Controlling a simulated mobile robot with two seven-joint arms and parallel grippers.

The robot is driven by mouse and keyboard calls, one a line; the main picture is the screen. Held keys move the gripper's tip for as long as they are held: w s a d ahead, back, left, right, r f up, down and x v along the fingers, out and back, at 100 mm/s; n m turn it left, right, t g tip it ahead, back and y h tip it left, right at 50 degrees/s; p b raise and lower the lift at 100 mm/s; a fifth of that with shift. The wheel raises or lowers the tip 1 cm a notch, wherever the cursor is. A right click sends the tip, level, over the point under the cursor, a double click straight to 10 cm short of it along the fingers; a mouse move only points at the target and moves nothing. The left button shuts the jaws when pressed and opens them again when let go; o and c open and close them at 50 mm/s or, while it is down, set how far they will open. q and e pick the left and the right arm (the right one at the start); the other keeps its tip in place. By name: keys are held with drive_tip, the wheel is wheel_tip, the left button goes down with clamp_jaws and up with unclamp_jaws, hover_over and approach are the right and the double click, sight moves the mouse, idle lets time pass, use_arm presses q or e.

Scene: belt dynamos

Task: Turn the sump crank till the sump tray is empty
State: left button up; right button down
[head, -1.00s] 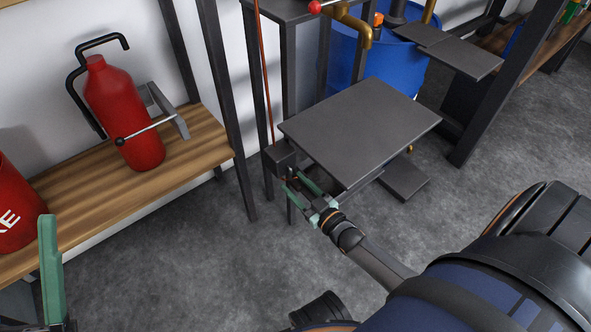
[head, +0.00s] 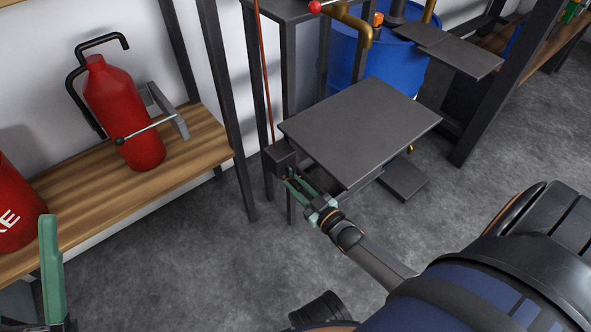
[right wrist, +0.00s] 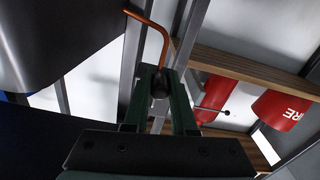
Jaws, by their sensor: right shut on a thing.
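The sump crank (right wrist: 161,38) shows in the right wrist view as a bent copper-coloured rod with a dark grip (right wrist: 160,84) at its end. My right gripper (right wrist: 161,92) is shut on that grip, one green finger on each side. In the head view the right gripper (head: 289,182) is beside a dark box (head: 280,157) on the stand, and its fingers hide most of the crank. A dark flat plate (head: 360,125) lies just right of it; I cannot tell whether this is the sump tray. One green finger of my left gripper (head: 51,265) shows at lower left.
A red bottle-shaped container (head: 120,105) with a black handle stands on a wooden shelf (head: 190,150) at left. A blue drum (head: 345,55) stands behind the plate. A lower dark step (head: 404,178) is under the plate. Grey floor in front is clear.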

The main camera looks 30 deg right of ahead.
use_arm(q)
drive_tip(key=shift+r, duration=0.15)
use_arm(e)
drive_tip(key=shift+a+m, duration=0.15)
drive_tip(key=shift+m, duration=0.15)
use_arm(q)
wheel_tip(320, 180, up, 7)
drive_tip(key=p, duration=0.6)
drive_tip(key=shift+s+a+f+n+t, duration=0.2)
drive_tip(key=shift+a+n+t, duration=0.1)
drive_tip(key=shift+a, duration=0.15)
use_arm(e)
drive_tip(key=a+r+m, duration=0.2)
drive_tip(key=r+m, duration=0.1)
drive_tip(key=m, duration=0.8)
drive_tip(key=a+r+m, duration=0.2)
drive_tip(key=r+m, duration=0.2)
drive_tip(key=m, duration=0.8)
drive_tip(key=shift+s+r, duration=0.15)
drive_tip(key=shift+s, duration=0.05)
drive_tip(key=shift+m, duration=0.3)
drive_tip(key=c, duration=0.7)
unclamp_jaws()
drive_tip(key=shift+c, duration=0.2)
